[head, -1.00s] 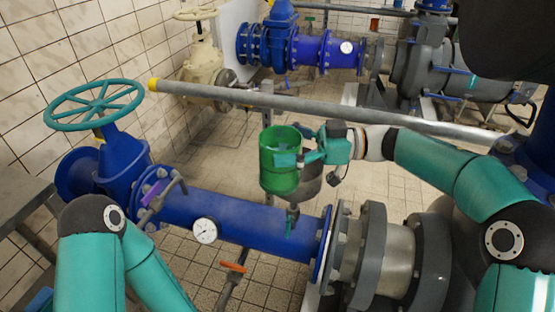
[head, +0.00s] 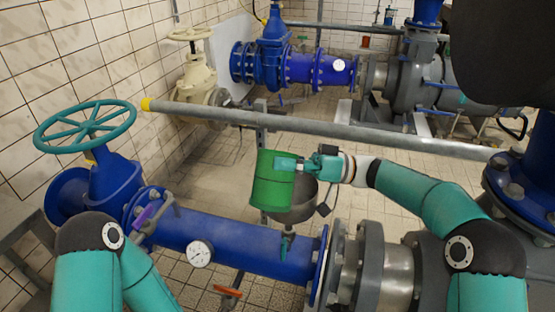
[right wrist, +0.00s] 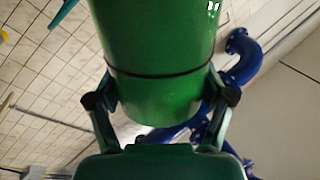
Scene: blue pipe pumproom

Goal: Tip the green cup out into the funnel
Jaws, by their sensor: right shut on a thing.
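The green cup (head: 272,190) is in my right gripper (head: 290,165), held above the blue pipe. It is tilted in the head view, and its inside does not show. In the right wrist view the cup (right wrist: 160,60) sits between both fingers of the gripper (right wrist: 160,97). The grey funnel (head: 299,203) shows just behind and right of the cup, partly hidden by it. I cannot tell whether the cup touches the funnel or whether anything is coming out. My left arm is folded at the lower left, and its gripper is out of view.
A grey rail (head: 330,128) crosses behind the cup. The blue pipe (head: 235,243) with a white gauge (head: 200,253) runs below. A teal handwheel (head: 86,125) stands at left. Blue and grey pump pipework fills the back.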

